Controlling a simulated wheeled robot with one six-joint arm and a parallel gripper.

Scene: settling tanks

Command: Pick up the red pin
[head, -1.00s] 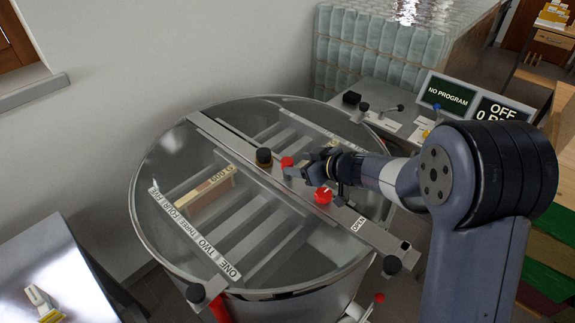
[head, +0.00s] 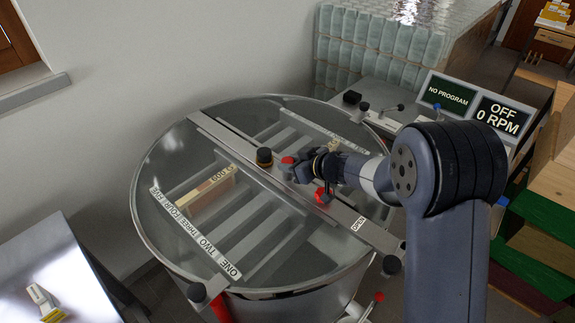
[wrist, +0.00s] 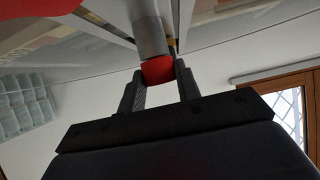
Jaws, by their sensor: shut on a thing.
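The red pin (head: 287,160) shows as a small red cap on the metal crossbar (head: 348,218) of the round drum, in the head view. My gripper (head: 287,171) is at it, reaching in from the right. In the wrist view, my gripper (wrist: 156,76) has its two fingers on either side of the red cap (wrist: 157,70), shut on it. A grey cylinder runs up from the cap. I cannot tell whether the pin is still seated in the bar.
A red knob (head: 324,196) stands on the bar near the OPEN label, just below my arm. A black knob with a yellowish base (head: 264,158) is left of the pin. Screens (head: 446,95) read NO PROGRAM and OFF 0 RPM.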

